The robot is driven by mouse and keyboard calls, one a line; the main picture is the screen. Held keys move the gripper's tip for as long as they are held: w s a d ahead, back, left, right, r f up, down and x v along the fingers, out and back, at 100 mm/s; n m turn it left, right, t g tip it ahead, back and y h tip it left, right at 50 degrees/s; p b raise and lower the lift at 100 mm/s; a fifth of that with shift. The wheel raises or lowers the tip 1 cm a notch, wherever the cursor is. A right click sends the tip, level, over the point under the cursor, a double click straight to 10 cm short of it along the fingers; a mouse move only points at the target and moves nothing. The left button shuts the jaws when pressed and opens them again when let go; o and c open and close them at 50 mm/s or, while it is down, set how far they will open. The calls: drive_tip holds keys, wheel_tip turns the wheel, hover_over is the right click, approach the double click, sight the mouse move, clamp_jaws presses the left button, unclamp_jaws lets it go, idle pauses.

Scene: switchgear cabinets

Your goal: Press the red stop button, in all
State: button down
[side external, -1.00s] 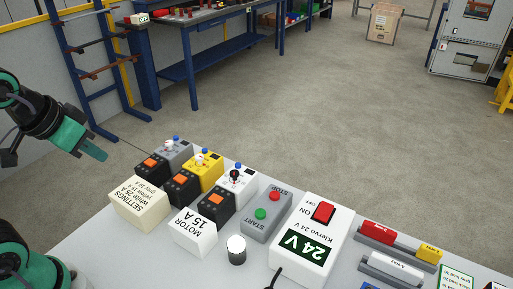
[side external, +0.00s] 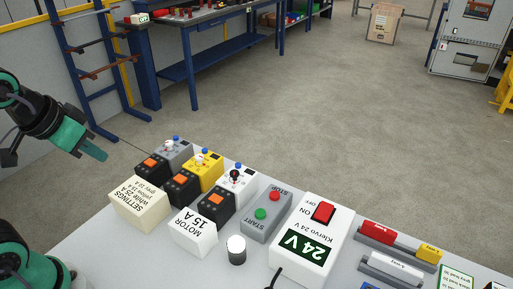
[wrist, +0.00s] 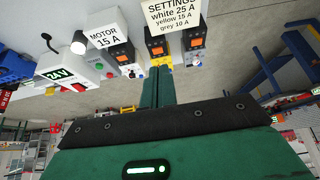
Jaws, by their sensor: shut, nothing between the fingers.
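The red stop button (side external: 274,196) sits at the far end of a grey box (side external: 264,221) on the table, with a green start button (side external: 260,213) nearer. The labels STOP and START appear upside down. My gripper (side external: 96,154) is at the left, in the air beyond the table's left edge, well apart from the grey box. Its fingers are shut and empty. In the wrist view my shut fingers (wrist: 157,88) point toward the row of devices, and the grey box (wrist: 97,60) shows small at upper left.
Left of the grey box stand a white MOTOR 15 A block (side external: 193,234), a cream settings block (side external: 140,203) and three devices with orange displays. A white lamp (side external: 236,250) stands in front. A 24 V supply (side external: 308,238) with a red switch (side external: 323,212) stands right.

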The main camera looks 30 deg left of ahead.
drive_tip(key=m+t+h, duration=0.3)
drive_tip(key=m+h, duration=0.1)
drive_tip(key=m, duration=1)
hover_over(270, 196)
wheel_tip(270, 196, down, 9)
drive_tip(key=shift+d+r, duration=0.1)
drive_tip(key=shift+r, duration=0.1)
drive_tip(key=shift+f, duration=0.2)
drive_tip(key=shift+f, duration=4.25)
